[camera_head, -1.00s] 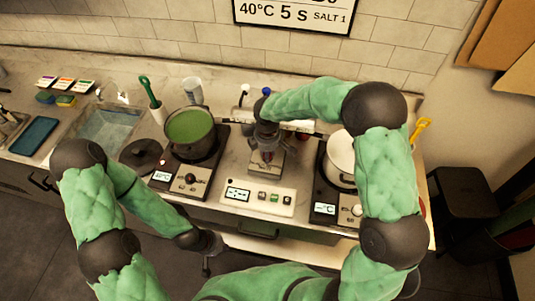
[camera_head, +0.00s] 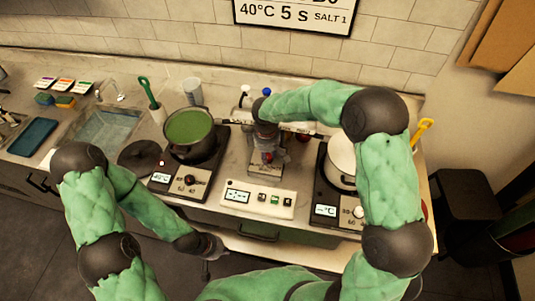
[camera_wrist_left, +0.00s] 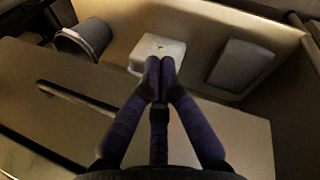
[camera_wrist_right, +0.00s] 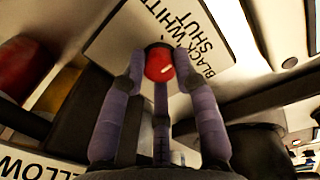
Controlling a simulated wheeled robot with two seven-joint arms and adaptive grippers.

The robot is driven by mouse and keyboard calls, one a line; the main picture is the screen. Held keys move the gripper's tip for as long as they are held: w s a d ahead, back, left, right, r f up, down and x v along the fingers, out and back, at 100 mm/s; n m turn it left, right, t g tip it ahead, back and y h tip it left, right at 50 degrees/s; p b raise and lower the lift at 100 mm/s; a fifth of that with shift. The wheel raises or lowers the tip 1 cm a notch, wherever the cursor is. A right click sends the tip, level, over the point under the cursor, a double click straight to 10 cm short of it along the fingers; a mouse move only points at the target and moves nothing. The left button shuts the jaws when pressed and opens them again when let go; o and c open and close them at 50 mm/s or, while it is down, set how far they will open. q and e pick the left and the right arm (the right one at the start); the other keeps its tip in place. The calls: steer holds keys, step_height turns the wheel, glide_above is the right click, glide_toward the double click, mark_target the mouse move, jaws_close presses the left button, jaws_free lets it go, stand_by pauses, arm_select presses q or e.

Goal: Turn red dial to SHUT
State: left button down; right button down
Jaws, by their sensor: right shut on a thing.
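The red dial (camera_wrist_right: 160,65) shows in the right wrist view between my right fingertips. It stands on a pale plate (camera_wrist_right: 110,42) with black printed words, among them BLACK, WHITE and SHUT. SHUT is to the right of the dial there. My right gripper (camera_wrist_right: 160,75) is shut on the dial from above. In the head view the red dial (camera_head: 268,157) shows small under my right gripper (camera_head: 267,152), and any pointer on it is too small to read. My left gripper (camera_wrist_left: 159,68) is empty with its fingertips together, low in front of the counter in the head view (camera_head: 213,247).
A pot of green liquid (camera_head: 190,128) stands on the left burner unit, a white pot (camera_head: 342,158) on the right one. A button panel (camera_head: 258,199) lies in front of the dial. A black lid (camera_head: 141,157) and a sink (camera_head: 108,126) are further left.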

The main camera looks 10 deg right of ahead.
steer(key=c, duration=0.9)
jaws_free()
steer(key=shift+c, duration=0.2)
step_height(320, 180, up, 12)
steer(key=shift+s+a, duration=0.25)
steer(key=shift+s, duration=0.05)
